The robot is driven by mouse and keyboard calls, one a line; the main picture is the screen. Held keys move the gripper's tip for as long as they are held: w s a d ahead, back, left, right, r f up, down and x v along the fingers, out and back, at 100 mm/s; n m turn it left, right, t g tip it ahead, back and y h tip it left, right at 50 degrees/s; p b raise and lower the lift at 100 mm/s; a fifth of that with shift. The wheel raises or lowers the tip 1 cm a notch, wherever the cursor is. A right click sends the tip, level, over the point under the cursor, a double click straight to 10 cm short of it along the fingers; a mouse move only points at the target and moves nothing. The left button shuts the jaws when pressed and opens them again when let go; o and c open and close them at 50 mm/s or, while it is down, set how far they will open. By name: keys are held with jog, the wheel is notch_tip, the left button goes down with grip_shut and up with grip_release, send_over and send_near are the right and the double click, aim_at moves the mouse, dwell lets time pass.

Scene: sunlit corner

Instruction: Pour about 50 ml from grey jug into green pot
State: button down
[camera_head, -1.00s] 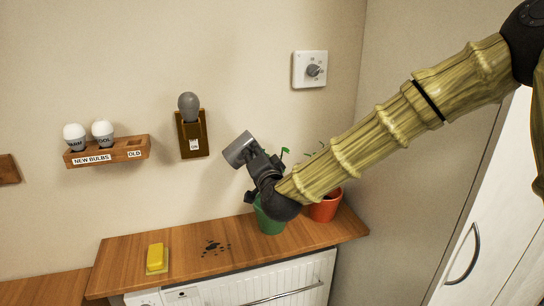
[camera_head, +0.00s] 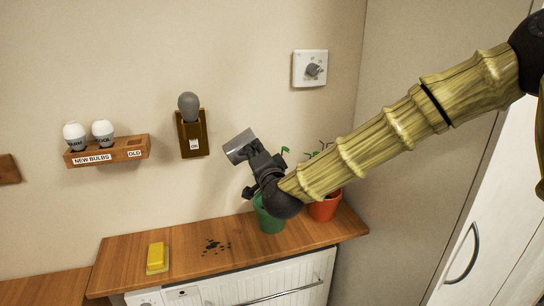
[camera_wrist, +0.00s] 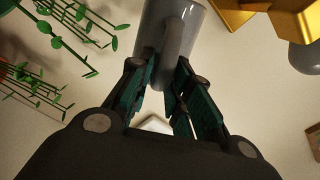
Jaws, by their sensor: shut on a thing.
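The grey jug (camera_head: 239,147) is held in the air above the wooden counter, tilted. My gripper (camera_head: 262,172) is shut on it; in the wrist view my gripper (camera_wrist: 164,92) has its fingers around the handle of the jug (camera_wrist: 178,30). The green pot (camera_head: 268,222) stands on the counter below my gripper, partly hidden behind my wrist. A small green sprout shows above it. The inside of the jug and any stream of water cannot be made out.
An orange pot (camera_head: 325,208) with a plant stands right of the green pot. A yellow sponge (camera_head: 157,257) and dark spots (camera_head: 215,246) lie on the counter (camera_head: 190,270). A bulb in a holder (camera_head: 193,135), a bulb rack (camera_head: 107,151) and a dial (camera_head: 311,69) are on the wall.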

jog(key=shift+d+r+m, duration=0.2)
jog(key=shift+r+m, duration=0.15)
jog(key=shift+m, duration=0.65)
dwell(0.7)
jog(key=shift+w+d, duration=0.15)
jog(key=shift+d, duration=0.1)
jog(key=shift+a+r+p, duration=0.1)
jog(key=shift+a+p, duration=0.1)
jog(key=shift+p, duration=0.1)
jog(key=shift+a+f+n+b, duration=0.1)
jog(key=shift+f+n+b, duration=0.2)
jog(key=shift+f+n, duration=0.15)
jog(key=shift+s+a+f+n, duration=0.1)
jog(key=shift+s+a+n, duration=0.2)
jog(key=shift+n, duration=0.65)
jog(key=shift+w+d+f+n+b, duration=0.1)
jog(key=shift+f+n+b, duration=0.1)
jog(key=shift+n+b, duration=0.15)
jog(key=shift+a+f+n, duration=0.2)
jog(key=shift+f+n, duration=0.1)
jog(key=shift+n, duration=0.45)
jog(key=shift+a+n, duration=0.15)
jog(key=shift+n, duration=0.15)
jog(key=shift+r+n, duration=0.3)
jog(key=shift+n, duration=0.2)
